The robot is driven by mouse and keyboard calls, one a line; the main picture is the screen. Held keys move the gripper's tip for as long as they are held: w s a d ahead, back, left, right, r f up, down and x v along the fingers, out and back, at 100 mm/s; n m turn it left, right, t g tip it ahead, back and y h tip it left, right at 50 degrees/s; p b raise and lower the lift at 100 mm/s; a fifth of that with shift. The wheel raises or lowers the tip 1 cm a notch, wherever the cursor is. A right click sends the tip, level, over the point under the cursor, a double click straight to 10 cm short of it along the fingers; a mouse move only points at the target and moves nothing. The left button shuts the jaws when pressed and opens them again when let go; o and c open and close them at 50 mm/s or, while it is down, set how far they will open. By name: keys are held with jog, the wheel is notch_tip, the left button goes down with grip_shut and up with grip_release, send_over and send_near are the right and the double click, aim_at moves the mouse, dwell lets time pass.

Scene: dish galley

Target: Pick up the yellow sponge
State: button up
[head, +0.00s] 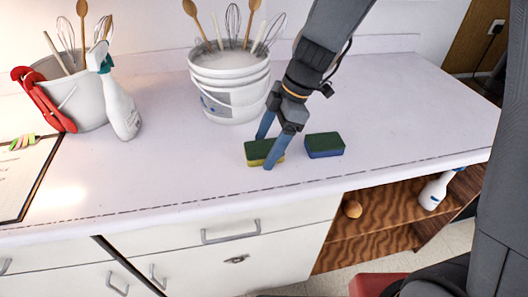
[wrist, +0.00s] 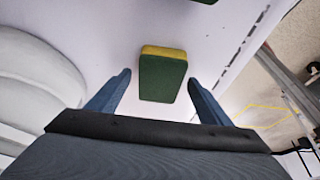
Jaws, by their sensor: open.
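The yellow sponge (head: 256,158) has a dark green top layer and lies flat on the white counter near its front edge. In the wrist view the same sponge (wrist: 162,76) shows its green top and a yellow side, between and slightly beyond my two fingertips. My gripper (head: 265,152) points down at it with blue fingers apart, one on the far side and one on the near side in the head view. My gripper also shows in the wrist view (wrist: 158,78), with gaps between each finger and the sponge. Nothing is held.
A blue sponge (head: 324,146) with a green top lies just right of the yellow one. A white bucket (head: 230,90) with whisks and spoons stands behind. A second bucket (head: 82,95), a spray bottle (head: 120,105) and a clipboard (head: 22,180) are at left. The counter's right side is clear.

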aim_at(267, 147)
jog(key=c, duration=1.2)
jog(key=shift+r+p, duration=0.2)
jog(key=shift+p, duration=0.1)
jog(key=shift+r+p, duration=0.2)
jog(key=shift+p, duration=0.15)
notch_tip(267, 147, up, 10)
jog(key=b, duration=0.2)
jog(key=shift+f, duration=0.1)
jog(key=o, duration=0.4)
jog(key=shift+c, duration=1.2)
